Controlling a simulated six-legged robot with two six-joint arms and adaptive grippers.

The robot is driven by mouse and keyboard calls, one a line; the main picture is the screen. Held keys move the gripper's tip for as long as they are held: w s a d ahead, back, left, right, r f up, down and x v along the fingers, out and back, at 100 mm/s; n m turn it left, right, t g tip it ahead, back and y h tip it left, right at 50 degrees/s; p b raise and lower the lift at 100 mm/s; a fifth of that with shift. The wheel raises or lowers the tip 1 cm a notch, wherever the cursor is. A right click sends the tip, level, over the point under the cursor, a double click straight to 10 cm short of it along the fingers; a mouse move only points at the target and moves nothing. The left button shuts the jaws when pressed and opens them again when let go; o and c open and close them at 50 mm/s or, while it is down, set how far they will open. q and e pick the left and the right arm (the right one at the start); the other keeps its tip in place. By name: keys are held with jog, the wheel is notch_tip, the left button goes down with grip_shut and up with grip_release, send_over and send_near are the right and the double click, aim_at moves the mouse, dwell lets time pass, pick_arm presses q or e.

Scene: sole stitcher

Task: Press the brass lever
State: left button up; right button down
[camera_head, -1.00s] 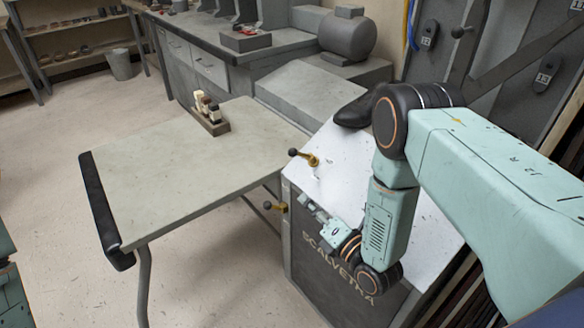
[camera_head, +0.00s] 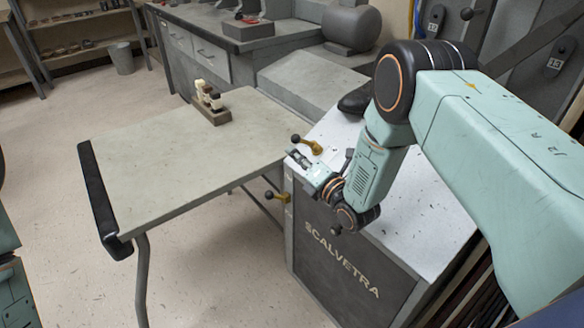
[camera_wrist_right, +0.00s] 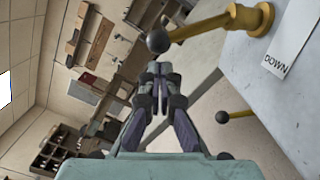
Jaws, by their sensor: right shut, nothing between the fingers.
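The brass lever (camera_head: 311,146) has a dark ball knob and stands out at the top left corner of the white-topped machine marked SCALVETRA. It also shows in the right wrist view (camera_wrist_right: 243,19), its knob at the upper middle, beside a label reading DOWN (camera_wrist_right: 281,62). A second brass lever with a dark knob (camera_head: 279,197) sticks out lower on the machine's side; it shows too in the right wrist view (camera_wrist_right: 240,114). My right gripper (camera_head: 295,158) is shut and empty, just below the upper lever's knob; I cannot tell whether they touch. My left gripper is out of view.
A grey table (camera_head: 190,160) with a dark padded edge stands left of the machine, holding a small rack of blocks (camera_head: 212,108). A dark shoe-like form (camera_head: 354,101) lies at the machine's back. Open floor is at the left.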

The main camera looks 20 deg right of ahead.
jog(key=shift+w+r, duration=0.15)
jog(key=shift+d+r, duration=0.15)
